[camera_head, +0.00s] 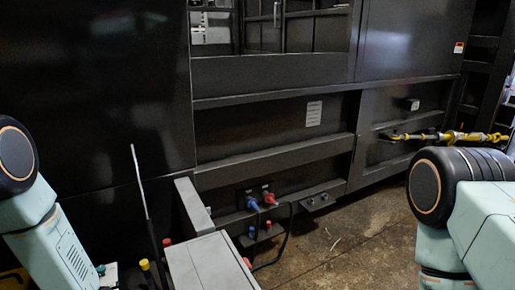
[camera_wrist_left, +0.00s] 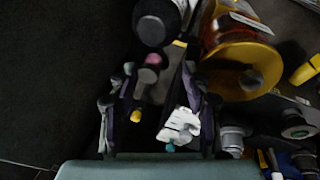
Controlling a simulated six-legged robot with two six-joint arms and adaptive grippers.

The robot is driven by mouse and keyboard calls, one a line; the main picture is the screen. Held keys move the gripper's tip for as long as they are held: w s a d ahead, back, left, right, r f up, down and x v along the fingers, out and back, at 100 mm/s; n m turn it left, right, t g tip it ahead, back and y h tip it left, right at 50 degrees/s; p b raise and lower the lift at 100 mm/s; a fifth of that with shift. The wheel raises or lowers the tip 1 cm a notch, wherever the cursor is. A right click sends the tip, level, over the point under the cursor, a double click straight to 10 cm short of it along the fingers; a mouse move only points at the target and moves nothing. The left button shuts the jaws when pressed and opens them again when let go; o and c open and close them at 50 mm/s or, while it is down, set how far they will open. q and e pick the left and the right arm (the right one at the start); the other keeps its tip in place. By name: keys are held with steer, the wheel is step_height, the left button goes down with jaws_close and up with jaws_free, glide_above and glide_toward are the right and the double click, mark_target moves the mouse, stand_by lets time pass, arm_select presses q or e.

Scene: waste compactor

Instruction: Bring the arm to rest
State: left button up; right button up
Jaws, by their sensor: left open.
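My left arm (camera_head: 40,225) comes in at the left edge of the head view, bent, with its gripper out of that frame. In the left wrist view my left gripper (camera_wrist_left: 157,88) is open, its two dark fingers apart. Several small objects show between and beyond the fingers, among them a pink-ended part (camera_wrist_left: 153,60) and a white piece (camera_wrist_left: 180,126). I see nothing clamped. My right arm (camera_head: 470,215) fills the right side of the head view; its gripper is not shown.
The dark compactor (camera_head: 275,75) stands ahead. Red and blue connectors (camera_head: 262,197) with a black cable sit low on it. A grey box (camera_head: 210,262) is close in front. A yellow rod-like fitting (camera_head: 465,137) is at right. An amber round object (camera_wrist_left: 240,65) lies near the left gripper.

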arm_select(q)
steer(key=s+d+f+m+g+b, duration=0.1)
steer(key=s+d+f+m+b, duration=0.1)
steer(key=s, duration=1.1)
steer(key=s+d+f+m+g+b, duration=0.2)
steer(key=s+d+m, duration=0.3)
steer(key=s, duration=0.7)
steer(key=shift+s+m+g, duration=0.3)
steer(key=shift+s+m, duration=0.05)
steer(key=shift+m, duration=0.35)
steer(key=shift+c, duration=1.2)
steer(key=shift+s+a, duration=0.1)
steer(key=shift+s, duration=0.05)
